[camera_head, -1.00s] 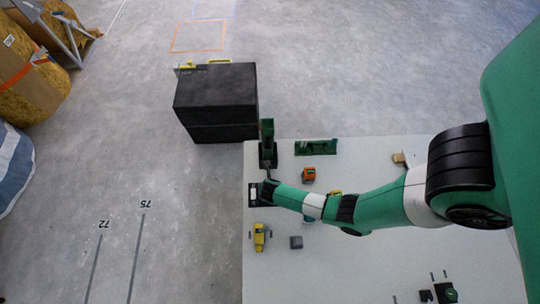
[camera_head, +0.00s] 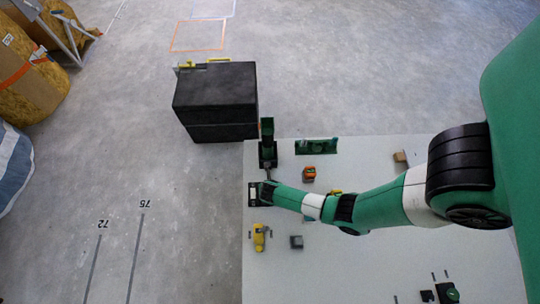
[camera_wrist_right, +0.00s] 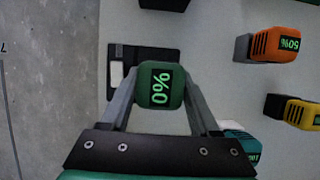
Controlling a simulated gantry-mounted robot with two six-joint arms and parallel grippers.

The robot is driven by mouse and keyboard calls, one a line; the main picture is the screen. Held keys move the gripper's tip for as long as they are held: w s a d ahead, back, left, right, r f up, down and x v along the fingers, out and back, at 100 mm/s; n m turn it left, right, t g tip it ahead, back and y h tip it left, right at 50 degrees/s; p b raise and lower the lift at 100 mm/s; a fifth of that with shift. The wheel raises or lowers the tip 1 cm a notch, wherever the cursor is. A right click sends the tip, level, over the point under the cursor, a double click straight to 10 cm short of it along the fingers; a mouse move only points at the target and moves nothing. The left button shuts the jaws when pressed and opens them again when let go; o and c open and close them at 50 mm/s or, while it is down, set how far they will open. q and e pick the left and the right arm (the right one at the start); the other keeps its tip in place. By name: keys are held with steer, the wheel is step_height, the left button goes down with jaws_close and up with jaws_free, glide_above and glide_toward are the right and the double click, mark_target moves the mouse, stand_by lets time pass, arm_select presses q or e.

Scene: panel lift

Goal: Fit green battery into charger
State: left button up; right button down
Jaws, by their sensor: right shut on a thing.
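My right gripper (camera_wrist_right: 160,95) is shut on the green battery (camera_wrist_right: 160,85), whose end face reads 0% in the right wrist view. The fingers hold it from both sides. Behind it is a flat black plate (camera_wrist_right: 120,57) with pale patches, partly covered by the battery and fingers. The same black plate (camera_head: 252,194) shows in the head view at the table's left edge, beside my right gripper (camera_head: 265,190). It may be the charger; I cannot tell. Whether the battery touches the plate cannot be seen. My left gripper is not in view.
An orange battery (camera_wrist_right: 283,45), a yellow battery (camera_wrist_right: 300,112) and a teal battery (camera_wrist_right: 240,143) lie to the right. A dark green upright device (camera_head: 267,140) stands just beyond my gripper, near a green rack (camera_head: 316,146). A yellow tool (camera_head: 259,236) and grey block (camera_head: 296,242) sit nearer.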

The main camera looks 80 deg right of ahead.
steer(key=shift+f, duration=0.4)
steer(key=shift+f+b, duration=0.7)
stand_by(0.5)
stand_by(0.3)
steer(key=shift+c, duration=0.2)
jaws_free()
steer(key=p+v, duration=0.8)
steer(key=v, duration=0.3)
steer(key=shift+a+r+p, duration=0.2)
steer(key=shift+r+p, duration=0.05)
steer(key=shift+p, duration=0.15)
